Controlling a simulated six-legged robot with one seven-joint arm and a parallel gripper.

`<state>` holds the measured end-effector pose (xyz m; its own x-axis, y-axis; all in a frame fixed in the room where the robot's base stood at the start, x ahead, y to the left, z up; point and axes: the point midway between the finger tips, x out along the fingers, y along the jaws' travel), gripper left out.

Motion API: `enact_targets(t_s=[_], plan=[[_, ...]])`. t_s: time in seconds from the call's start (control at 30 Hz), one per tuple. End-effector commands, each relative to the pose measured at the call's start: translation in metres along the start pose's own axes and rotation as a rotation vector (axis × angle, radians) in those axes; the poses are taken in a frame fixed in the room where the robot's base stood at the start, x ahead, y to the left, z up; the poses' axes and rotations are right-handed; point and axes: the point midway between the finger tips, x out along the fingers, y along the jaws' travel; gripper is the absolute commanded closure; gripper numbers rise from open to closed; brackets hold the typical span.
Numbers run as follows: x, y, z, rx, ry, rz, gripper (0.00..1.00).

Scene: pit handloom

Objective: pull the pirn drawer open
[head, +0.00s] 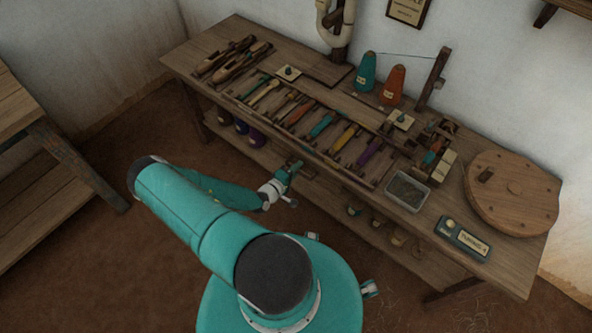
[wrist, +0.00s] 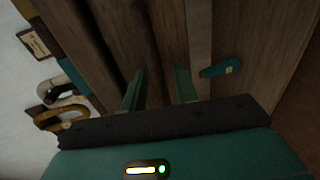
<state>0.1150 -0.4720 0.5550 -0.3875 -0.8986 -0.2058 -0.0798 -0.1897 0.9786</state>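The wooden workbench (head: 210,60) has a long rack of coloured pirns (head: 321,124) along its top. I cannot clearly make out the pirn drawer or its handle; my arm and gripper hide part of the bench front in the head view. My gripper (head: 293,166) is at the bench's front edge, near the middle. In the wrist view my gripper (wrist: 160,88) has its two teal fingers apart, with a gap between them. They point at brown wooden boards (wrist: 172,30), and nothing shows clearly held. I cannot tell whether the fingertips touch the wood.
A teal tab (wrist: 221,68) lies right of the fingers. Curved handle-like pieces (wrist: 62,108) show at the left. The bench holds a grey tray (head: 407,192), a round wooden disc (head: 512,205) and a teal labelled box (head: 462,240). Another wooden stand (head: 60,165) is left; floor between is clear.

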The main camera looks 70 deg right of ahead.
Motion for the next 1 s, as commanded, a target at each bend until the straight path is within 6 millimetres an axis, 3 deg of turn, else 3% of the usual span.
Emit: enact_targets(t_s=[0.1, 0.23, 0.27, 0.67, 0.87, 1.0], plan=[[0.000, 0.000, 0.000, 0.000, 0.000, 0.000, 0.72], [-0.001, 0.000, 0.000, 0.000, 0.000, 0.000, 0.98], [-0.001, 0.000, 0.000, 0.000, 0.000, 0.000, 1.00], [-0.010, -0.002, 0.000, -0.001, 0.001, -0.001, 1.00], [-0.039, -0.008, -0.001, 0.000, 0.002, -0.001, 1.00], [-0.069, -0.015, -0.001, -0.001, 0.003, -0.002, 1.00]])
